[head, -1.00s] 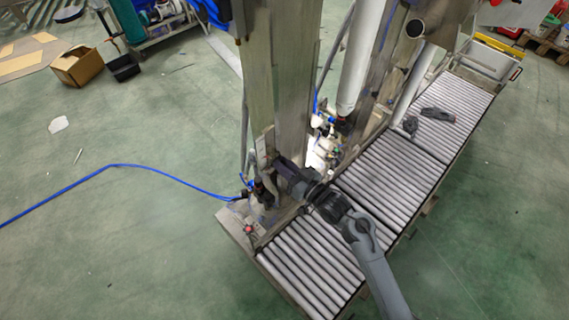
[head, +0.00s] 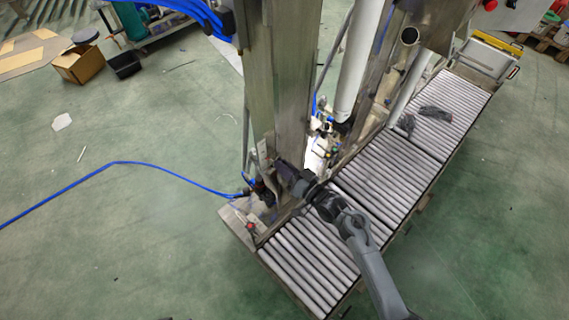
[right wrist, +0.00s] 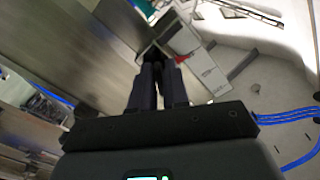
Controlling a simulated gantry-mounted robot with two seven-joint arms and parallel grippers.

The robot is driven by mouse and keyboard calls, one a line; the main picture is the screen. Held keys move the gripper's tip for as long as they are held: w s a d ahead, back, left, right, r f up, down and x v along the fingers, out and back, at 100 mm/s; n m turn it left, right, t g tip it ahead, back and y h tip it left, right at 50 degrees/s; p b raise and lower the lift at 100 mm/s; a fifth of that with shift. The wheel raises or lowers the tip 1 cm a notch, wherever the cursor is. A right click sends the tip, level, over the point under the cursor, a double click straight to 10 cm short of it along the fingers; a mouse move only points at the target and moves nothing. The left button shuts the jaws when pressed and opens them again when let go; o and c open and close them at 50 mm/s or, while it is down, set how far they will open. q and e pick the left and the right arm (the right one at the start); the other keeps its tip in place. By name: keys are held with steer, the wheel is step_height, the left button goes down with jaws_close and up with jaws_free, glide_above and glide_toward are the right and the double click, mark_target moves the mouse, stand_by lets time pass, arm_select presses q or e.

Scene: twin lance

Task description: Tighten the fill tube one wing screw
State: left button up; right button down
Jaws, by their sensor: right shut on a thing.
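My right gripper (head: 282,168) reaches in from the lower right to the lower part of the steel column (head: 292,90). In the right wrist view its two dark fingers (right wrist: 155,66) are nearly together, shut on a small part at a bracket beside the steel face. I take this part to be the wing screw; the fingertips hide it almost wholly, so its turn cannot be seen. A pale upright tube (head: 358,65) hangs behind the column; I cannot tell which fill tube it is. My left gripper is not in view.
A roller conveyor (head: 310,262) runs from the front to the back right, with dark items (head: 435,113) on it. A blue hose (head: 115,163) crosses the floor to the machine base. A red part (right wrist: 181,60) sits close beside the fingertips. The left floor is mostly clear.

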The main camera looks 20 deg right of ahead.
stand_by(0.4)
steer(key=shift+r+m+p, duration=0.25)
steer(key=shift+m+p, duration=0.45)
steer(key=shift+p, duration=0.15)
steer(key=shift+m+p, duration=0.9)
steer(key=shift+m, duration=0.2)
steer(key=shift+f+m+p, duration=0.2)
steer(key=shift+m+p, duration=0.1)
steer(key=shift+m, duration=0.2)
